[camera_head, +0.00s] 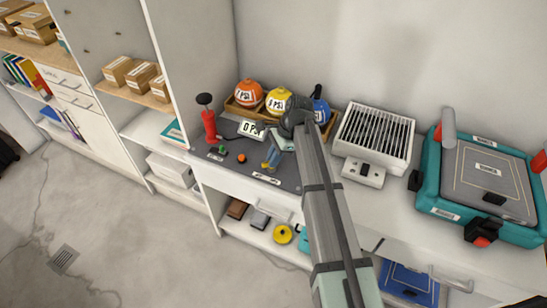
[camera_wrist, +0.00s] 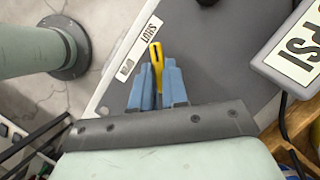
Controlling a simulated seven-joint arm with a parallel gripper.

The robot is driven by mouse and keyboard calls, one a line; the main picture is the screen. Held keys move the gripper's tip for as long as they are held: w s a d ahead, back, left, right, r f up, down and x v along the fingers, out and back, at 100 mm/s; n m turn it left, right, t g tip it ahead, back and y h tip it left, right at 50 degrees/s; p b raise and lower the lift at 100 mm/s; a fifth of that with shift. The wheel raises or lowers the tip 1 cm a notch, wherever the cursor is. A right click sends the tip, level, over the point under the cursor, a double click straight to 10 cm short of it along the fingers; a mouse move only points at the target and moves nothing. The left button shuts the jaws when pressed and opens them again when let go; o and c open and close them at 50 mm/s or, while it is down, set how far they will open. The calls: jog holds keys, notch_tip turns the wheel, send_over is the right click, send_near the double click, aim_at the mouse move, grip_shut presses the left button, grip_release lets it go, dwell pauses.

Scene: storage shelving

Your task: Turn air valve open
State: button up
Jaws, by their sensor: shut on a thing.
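The yellow lever of the air valve (camera_wrist: 155,54) shows in the wrist view, standing up between the two blue fingers. My gripper (camera_wrist: 156,78) is shut on it; the fingers hide the lower part of the lever and the valve's body. In the head view my gripper (camera_head: 269,159) is low over the dark grey mat, near its front edge, and my arm covers part of the area. A gauge sign reading "0 PSI" (camera_head: 252,129) stands just behind it. The sign is partly cut off in the wrist view (camera_wrist: 299,50).
Orange (camera_head: 249,93), yellow (camera_head: 279,100) and blue (camera_head: 320,112) balls sit in a wooden tray behind my gripper. A red pump (camera_head: 208,124) stands to the left. A white grilled box (camera_head: 374,136) and teal machine (camera_head: 480,185) are to the right. A shelf lies below the counter.

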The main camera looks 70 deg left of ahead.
jog(key=shift+a+n, duration=0.1)
jog(key=shift+n, duration=0.3)
grip_shut()
jog(key=n+h, duration=0.1)
jog(key=n, duration=0.2)
jog(key=shift+a, duration=0.1)
jog(key=n+t+h, duration=0.1)
jog(key=n+h, duration=0.1)
jog(key=n, duration=0.3)
jog(key=shift+s+a, duration=0.1)
jog(key=n+t, duration=0.1)
jog(key=n, duration=0.1)
jog(key=n+h, duration=0.1)
jog(key=n, duration=0.2)
jog(key=shift+s+t, duration=0.15)
jog(key=shift+t, duration=0.25)
jog(key=shift+n+t, duration=0.8)
jog(key=shift+n, duration=1.2)
jog(key=o, duration=0.7)
grip_release()
